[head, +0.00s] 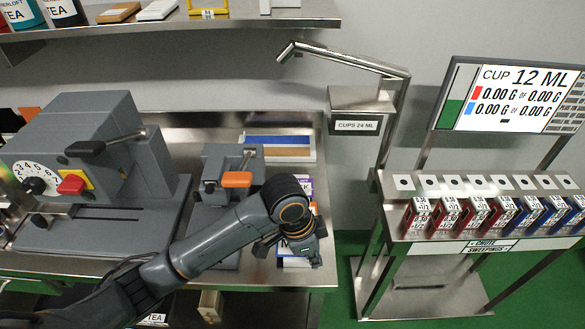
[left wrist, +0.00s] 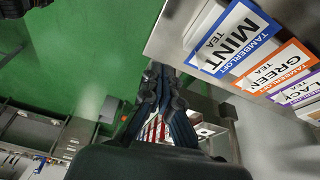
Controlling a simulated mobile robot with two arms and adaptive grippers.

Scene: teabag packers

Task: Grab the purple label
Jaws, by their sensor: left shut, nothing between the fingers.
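The purple label (left wrist: 300,92) is at the right edge of the left wrist view, partly cut off, with the letters "LACK" showing. It is beside the orange GREEN TEA label (left wrist: 278,70) and the blue MINT TEA label (left wrist: 232,40). In the head view a bit of the purple label (head: 307,184) shows behind my left arm. My left gripper (head: 300,258) is at the table's front right, over the blue label; in the left wrist view its fingers (left wrist: 162,74) are together and empty, apart from the purple label. My right gripper is not in view.
A grey machine with a dial (head: 75,150) and a smaller grey device with an orange handle (head: 232,180) stand on the metal table (head: 180,240). A rack (head: 420,180) of red and blue boxes is at the right. Green floor (head: 335,290) lies between.

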